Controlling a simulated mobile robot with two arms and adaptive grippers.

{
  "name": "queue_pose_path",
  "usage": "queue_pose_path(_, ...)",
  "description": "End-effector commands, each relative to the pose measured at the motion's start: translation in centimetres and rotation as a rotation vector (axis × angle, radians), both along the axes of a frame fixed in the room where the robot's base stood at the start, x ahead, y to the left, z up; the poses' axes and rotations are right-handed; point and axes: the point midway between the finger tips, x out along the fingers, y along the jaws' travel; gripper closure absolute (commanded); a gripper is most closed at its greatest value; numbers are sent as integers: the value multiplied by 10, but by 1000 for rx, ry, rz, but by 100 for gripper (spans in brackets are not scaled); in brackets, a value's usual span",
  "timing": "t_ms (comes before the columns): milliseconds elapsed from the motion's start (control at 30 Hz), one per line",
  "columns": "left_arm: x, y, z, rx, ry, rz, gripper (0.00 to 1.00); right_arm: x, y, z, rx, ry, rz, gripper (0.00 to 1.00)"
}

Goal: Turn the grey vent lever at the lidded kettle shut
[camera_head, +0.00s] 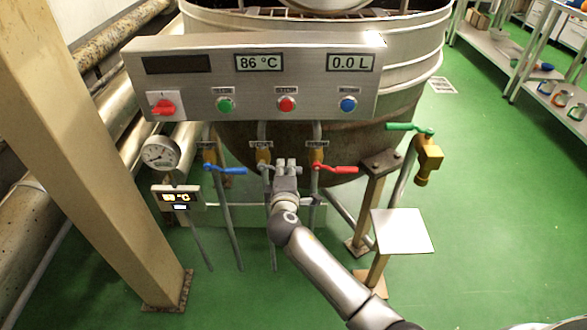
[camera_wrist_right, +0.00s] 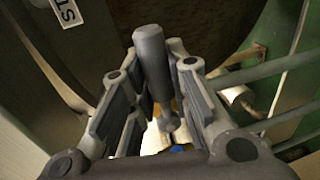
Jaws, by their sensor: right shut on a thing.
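The grey vent lever (camera_head: 266,167) sits on the middle brass valve (camera_head: 263,154) under the control panel. Most of it is hidden by my right gripper (camera_head: 286,164) in the head view. In the right wrist view the grey lever's rounded handle (camera_wrist_right: 152,62) stands between the two fingers of the right gripper (camera_wrist_right: 148,85), which is shut on it. The lidded kettle (camera_head: 400,60) is the large metal vessel behind the panel. My left gripper is not in view.
A blue lever (camera_head: 230,170) is close on the left and a red lever (camera_head: 338,169) close on the right. A green lever (camera_head: 405,127) is farther right. The control panel (camera_head: 300,98) overhangs the levers. A pale square plate (camera_head: 403,231) stands near my right arm.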

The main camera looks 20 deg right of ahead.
Motion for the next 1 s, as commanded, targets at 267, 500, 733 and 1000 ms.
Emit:
queue_pose_path(267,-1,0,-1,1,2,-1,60,0,3,2,-12,0,2,100)
queue_pose_path(500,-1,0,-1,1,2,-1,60,1,3,2,-12,0,1,74)
queue_pose_path(733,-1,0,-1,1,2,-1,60,0,2,1,-10,2,1,60)
queue_pose_path(1000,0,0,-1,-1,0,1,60,-3,3,1,-9,2,1,60)
